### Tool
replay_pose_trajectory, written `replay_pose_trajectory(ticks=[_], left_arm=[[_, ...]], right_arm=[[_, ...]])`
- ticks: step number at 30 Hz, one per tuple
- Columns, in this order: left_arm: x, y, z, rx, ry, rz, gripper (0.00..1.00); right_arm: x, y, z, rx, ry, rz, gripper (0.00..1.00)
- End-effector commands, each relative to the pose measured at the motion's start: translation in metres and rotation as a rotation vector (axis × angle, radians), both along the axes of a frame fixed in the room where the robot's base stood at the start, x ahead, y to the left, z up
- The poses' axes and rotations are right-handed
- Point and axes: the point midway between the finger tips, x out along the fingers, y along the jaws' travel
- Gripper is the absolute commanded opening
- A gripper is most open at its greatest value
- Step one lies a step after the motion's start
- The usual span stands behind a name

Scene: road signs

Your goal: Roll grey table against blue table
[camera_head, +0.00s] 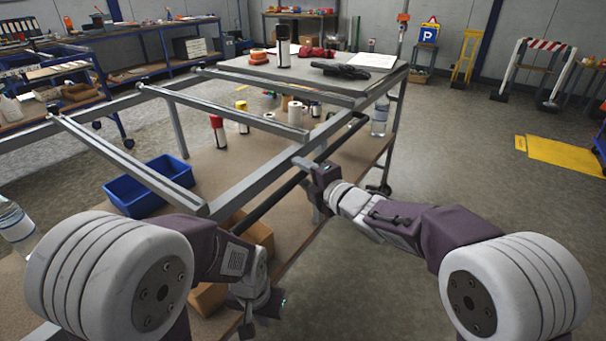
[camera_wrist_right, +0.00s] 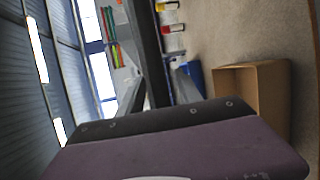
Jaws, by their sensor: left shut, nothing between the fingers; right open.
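The grey table (camera_head: 262,178) is a metal frame on casters with open rails in front, a solid grey top at its far end and a brown lower shelf. The blue table (camera_head: 150,65) is a blue-framed workbench at the back left, apart from it. My right gripper (camera_head: 308,165) is open at the grey table's right side rail. A dark bar (camera_wrist_right: 147,45) runs up to it in the right wrist view; I cannot tell whether it lies between the fingers. My left gripper (camera_head: 258,308) is shut and empty, low by the near end of the shelf.
A blue bin (camera_head: 148,187), a cardboard box (camera_head: 225,285) and several cans stand on the lower shelf. A bottle (camera_head: 15,222) is at the left.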

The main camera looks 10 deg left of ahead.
Motion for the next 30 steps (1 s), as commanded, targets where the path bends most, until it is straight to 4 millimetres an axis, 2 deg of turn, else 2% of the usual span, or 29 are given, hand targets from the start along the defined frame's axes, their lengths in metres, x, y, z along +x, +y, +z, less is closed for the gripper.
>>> replay_pose_trajectory(ticks=[5,8,9,10,30], left_arm=[[0.0001,0.0000,0.0001,0.000,0.000,0.000,0.00],[0.0001,0.0000,0.0001,0.000,0.000,0.000,0.00],[0.0001,0.0000,0.0001,0.000,0.000,0.000,0.00],[0.0001,0.0000,0.0001,0.000,0.000,0.000,0.00],[0.0000,0.0000,0.0000,0.000,0.000,0.000,0.00]], right_arm=[[0.0001,0.0001,0.0002,0.000,0.000,0.000,0.41],[0.0000,-0.0001,0.0001,0.000,0.000,0.000,0.16],[0.0000,-0.0001,0.0001,0.000,0.000,0.000,0.05],[0.0000,-0.0001,0.0001,0.000,0.000,0.000,0.00],[-0.0001,-0.0003,0.0000,-0.001,0.001,0.000,0.00]])
